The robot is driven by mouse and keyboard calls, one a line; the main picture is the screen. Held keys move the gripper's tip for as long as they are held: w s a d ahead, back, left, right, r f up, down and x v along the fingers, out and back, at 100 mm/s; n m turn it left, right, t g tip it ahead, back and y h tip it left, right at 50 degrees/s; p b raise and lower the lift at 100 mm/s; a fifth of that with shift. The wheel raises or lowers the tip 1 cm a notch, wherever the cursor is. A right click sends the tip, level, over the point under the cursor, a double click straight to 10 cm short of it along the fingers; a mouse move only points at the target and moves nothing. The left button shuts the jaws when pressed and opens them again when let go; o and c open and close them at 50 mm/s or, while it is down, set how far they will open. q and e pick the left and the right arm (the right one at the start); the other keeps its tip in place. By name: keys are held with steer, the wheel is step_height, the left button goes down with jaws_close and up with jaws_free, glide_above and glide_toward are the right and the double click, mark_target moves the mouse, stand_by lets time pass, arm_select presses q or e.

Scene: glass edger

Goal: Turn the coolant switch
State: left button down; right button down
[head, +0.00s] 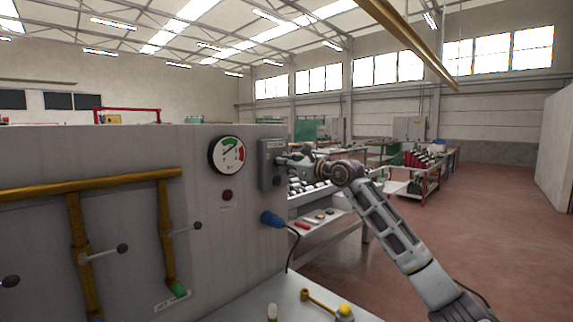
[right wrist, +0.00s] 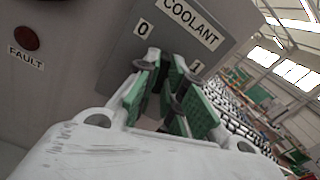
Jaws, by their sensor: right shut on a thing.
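The coolant switch box (head: 271,163) is a grey box on the right end of the machine panel. In the right wrist view its plate carries a COOLANT label (right wrist: 192,22), with a 0 mark (right wrist: 143,28) and a 1 mark (right wrist: 196,67). My right gripper (head: 284,160) reaches the box from the right. In the right wrist view its green-padded fingers (right wrist: 168,92) are shut at the switch, between and below the marks. The switch knob is mostly hidden by the fingers, so its setting cannot be told. My left gripper is not in view.
A round gauge (head: 227,155) and a red FAULT lamp (head: 227,195) sit left of the box. A blue plug (head: 271,219) with a cable juts out below. Yellow pipes with levers (head: 102,253) are at left. Floor at right is open.

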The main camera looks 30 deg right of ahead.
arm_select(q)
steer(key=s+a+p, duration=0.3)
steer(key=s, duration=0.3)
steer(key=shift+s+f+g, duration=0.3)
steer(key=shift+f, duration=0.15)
arm_select(e)
steer(key=shift+m, duration=5.9)
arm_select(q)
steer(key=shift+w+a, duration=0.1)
arm_select(e)
steer(key=c, duration=1.5)
jaws_free()
steer(key=shift+v, duration=6)
